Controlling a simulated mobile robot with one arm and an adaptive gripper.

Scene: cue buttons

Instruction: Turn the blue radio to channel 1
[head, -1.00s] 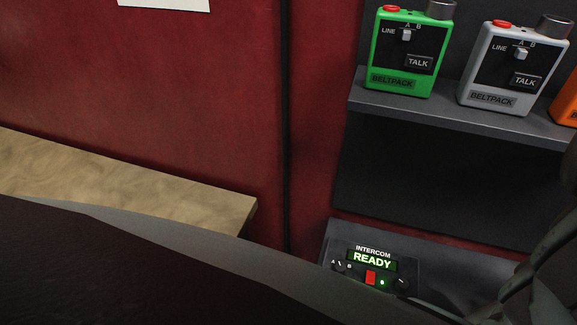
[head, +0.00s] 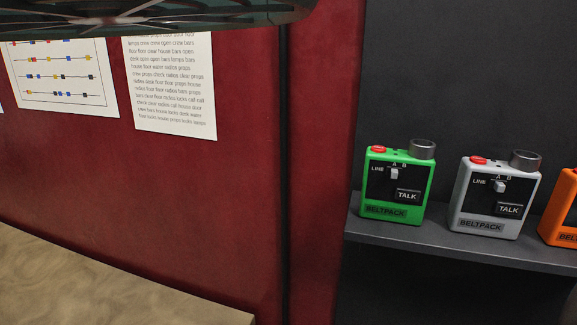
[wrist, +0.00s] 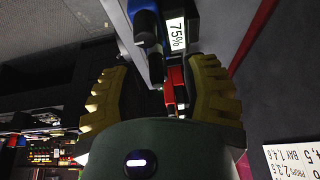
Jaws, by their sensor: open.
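No blue radio shows in the head view. The wrist view shows a dark blue object (wrist: 146,24) beyond the fingers. It is too dark and cut off to tell whether it is the blue radio, and no channel knob can be read. My gripper (wrist: 163,68) is open in the wrist view, its two yellowish ridged fingers apart. A red object (wrist: 175,82) shows in the gap between them, not visibly gripped. My gripper cannot be made out in the head view.
A grey shelf (head: 450,246) holds a green beltpack (head: 396,185), a grey beltpack (head: 495,195) and an orange beltpack (head: 561,210). Papers hang on the red wall (head: 240,150). A tan surface (head: 90,285) lies lower left. A white "75%" label (wrist: 175,38) shows in the wrist view.

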